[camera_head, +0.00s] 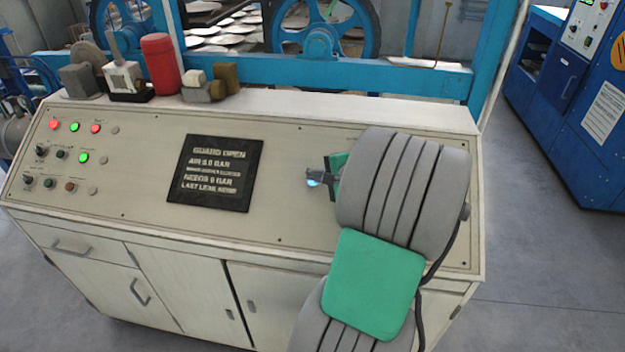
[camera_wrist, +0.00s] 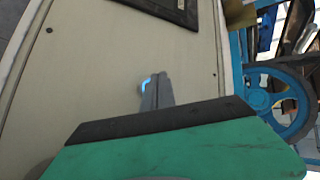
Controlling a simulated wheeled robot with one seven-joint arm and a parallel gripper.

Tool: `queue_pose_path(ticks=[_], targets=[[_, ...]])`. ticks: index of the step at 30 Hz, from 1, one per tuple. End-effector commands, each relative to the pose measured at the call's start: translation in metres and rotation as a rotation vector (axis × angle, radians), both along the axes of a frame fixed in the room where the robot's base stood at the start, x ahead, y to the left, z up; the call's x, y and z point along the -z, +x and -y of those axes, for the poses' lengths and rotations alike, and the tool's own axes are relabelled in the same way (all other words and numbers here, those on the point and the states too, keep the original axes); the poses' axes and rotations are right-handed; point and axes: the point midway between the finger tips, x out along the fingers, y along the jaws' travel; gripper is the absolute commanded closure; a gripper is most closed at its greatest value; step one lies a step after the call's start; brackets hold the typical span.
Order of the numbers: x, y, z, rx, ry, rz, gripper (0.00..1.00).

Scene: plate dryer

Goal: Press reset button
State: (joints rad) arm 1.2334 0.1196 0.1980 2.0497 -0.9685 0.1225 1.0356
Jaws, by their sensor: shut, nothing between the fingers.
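A glowing blue button (camera_head: 313,183) shows on the right half of the sloped console panel, partly hidden by my gripper (camera_head: 311,177). In the wrist view the blue glow (camera_wrist: 147,83) shows at the left edge of my gripper's fingers (camera_wrist: 157,78), close to their tips. The fingers are shut together with nothing between them. They are at or just above the button, and I cannot tell whether they touch it. No label by the button is readable.
The console panel (camera_head: 290,205) has lit red and green buttons (camera_head: 75,127) at its left. A dark display (camera_head: 215,172) reads "GUARD OPEN". A red cylinder (camera_head: 158,64) and several small blocks stand on the back ledge. A blue frame with wheels (camera_head: 318,40) rises behind.

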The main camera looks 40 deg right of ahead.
Motion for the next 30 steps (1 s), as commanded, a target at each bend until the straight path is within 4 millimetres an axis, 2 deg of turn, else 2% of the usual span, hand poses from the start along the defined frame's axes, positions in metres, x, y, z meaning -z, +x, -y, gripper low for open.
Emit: queue_pose_path(ticks=[5, 30], targets=[[0.0064, 0.0022, 0.0022, -0.001, 0.001, -0.001, 1.0], [0.0113, 0.0042, 0.005, 0.0, 0.0, 0.0, 1.0]])
